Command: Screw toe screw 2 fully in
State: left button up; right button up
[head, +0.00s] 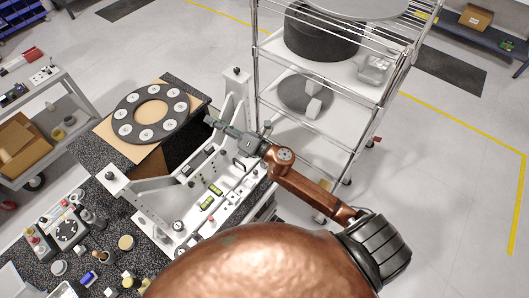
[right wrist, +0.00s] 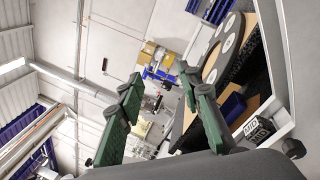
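The mirror fixture (head: 155,184) is a pale frame with corner posts, standing on a dark speckled table. I cannot tell which is toe screw 2. My right gripper (head: 222,127) is over the fixture's right side, near the far post. In the right wrist view its green fingers (right wrist: 160,76) are spread, with nothing between them. A dark knob (right wrist: 292,148) on a white frame edge lies right of the fingers there. My left gripper is not in view.
A dark ring with several pale discs (head: 151,113) lies on a tan board behind the fixture. A wire-sided cart (head: 330,75) stands close on the right. Small parts (head: 70,230) crowd the table's left. Open floor (head: 465,150) lies right of the cart.

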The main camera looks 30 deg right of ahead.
jog(key=s+a+f+n+g+y, duration=0.1)
jog(key=s+a+n+g+y, duration=0.1)
jog(key=a+n+g, duration=0.4)
jog(key=s+a+f+n+g+y, duration=0.1)
jog(key=s+a+n+g+y, duration=0.2)
jog(key=n, duration=0.5)
jog(key=s+d+f+n+g+h, duration=0.1)
jog(key=d+f+n+g+h, duration=0.15)
jog(key=f+n, duration=0.35)
jog(key=s+d+f+n+g+h, duration=0.1)
jog(key=d+f+n+g+h, duration=0.1)
jog(key=f+n+g+h, duration=0.3)
jog(key=d+n+h, duration=0.1)
jog(key=d+h, duration=0.1)
jog(key=d, duration=0.4)
jog(key=d+f+n+h+p, duration=0.1)
jog(key=d+n+h, duration=0.1)
jog(key=d, duration=0.5)
jog(key=d+f+n+h, duration=0.1)
jog(key=d+h, duration=0.2)
jog(key=d, duration=0.3)
jog(key=shift+w+d+f+g+h, duration=0.15)
jog(key=shift+w+d+g+h, duration=0.15)
jog(key=shift+w+g+h, duration=0.05)
jog(key=shift+d+f+p, duration=0.2)
jog(key=shift+f+p, duration=0.05)
jog(key=shift+p, duration=0.1)
notch_tip(320, 180, down, 6)
jog(key=shift+p, duration=1.1)
jog(key=shift+f, duration=0.6)
